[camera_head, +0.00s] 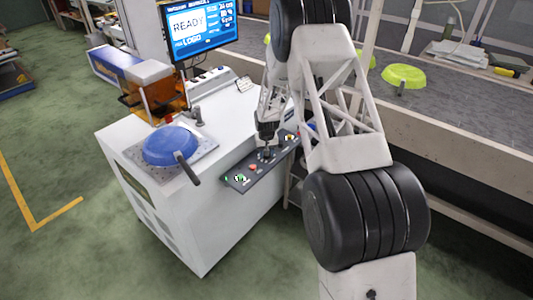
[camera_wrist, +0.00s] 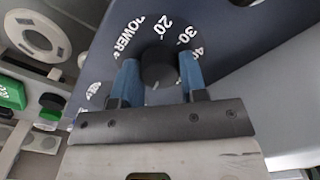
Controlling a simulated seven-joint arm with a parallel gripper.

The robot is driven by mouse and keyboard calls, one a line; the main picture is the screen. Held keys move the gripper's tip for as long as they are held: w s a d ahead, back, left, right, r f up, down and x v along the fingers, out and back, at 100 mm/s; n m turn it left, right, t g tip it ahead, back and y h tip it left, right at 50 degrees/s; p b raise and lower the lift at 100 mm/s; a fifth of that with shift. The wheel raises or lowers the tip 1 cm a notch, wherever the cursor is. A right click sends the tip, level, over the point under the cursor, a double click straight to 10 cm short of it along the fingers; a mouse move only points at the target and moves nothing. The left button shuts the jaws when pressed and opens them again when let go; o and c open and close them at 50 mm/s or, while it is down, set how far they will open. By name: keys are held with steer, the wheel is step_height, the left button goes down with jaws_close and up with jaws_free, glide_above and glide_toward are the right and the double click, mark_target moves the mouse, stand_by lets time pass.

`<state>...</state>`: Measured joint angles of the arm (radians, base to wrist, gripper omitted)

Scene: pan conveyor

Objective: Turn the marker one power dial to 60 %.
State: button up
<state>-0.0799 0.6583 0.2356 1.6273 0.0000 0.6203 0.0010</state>
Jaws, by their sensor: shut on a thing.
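The power dial is a round black knob (camera_wrist: 158,66) on a dark panel, seen in the wrist view. White print around it reads POWER %, 20, 30 and a partly covered 40. A short light mark shows at the knob's lower edge, but the set value cannot be read. My gripper (camera_wrist: 159,76) has a blue fingertip on each side of the knob and is shut on it. In the head view my gripper (camera_head: 266,151) reaches down to the control panel (camera_head: 240,179) on the white marking machine (camera_head: 190,220); the dial is hidden there.
A green button (camera_wrist: 10,93) and a grey ring-shaped part (camera_wrist: 38,36) lie left of the dial. A blue pan (camera_head: 170,146) sits on the machine top, its handle toward the panel. A monitor (camera_head: 200,27) shows READY. A conveyor (camera_head: 450,120) with green pans (camera_head: 404,76) runs at right.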

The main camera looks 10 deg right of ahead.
steer(key=n, duration=0.5)
steer(key=shift+n, duration=0.3)
steer(key=n, duration=0.4)
steer(key=shift+n, duration=0.4)
steer(key=o, duration=0.9)
steer(key=shift+r, duration=0.1)
steer(key=shift+r, duration=3.85)
steer(key=shift+r, duration=0.1)
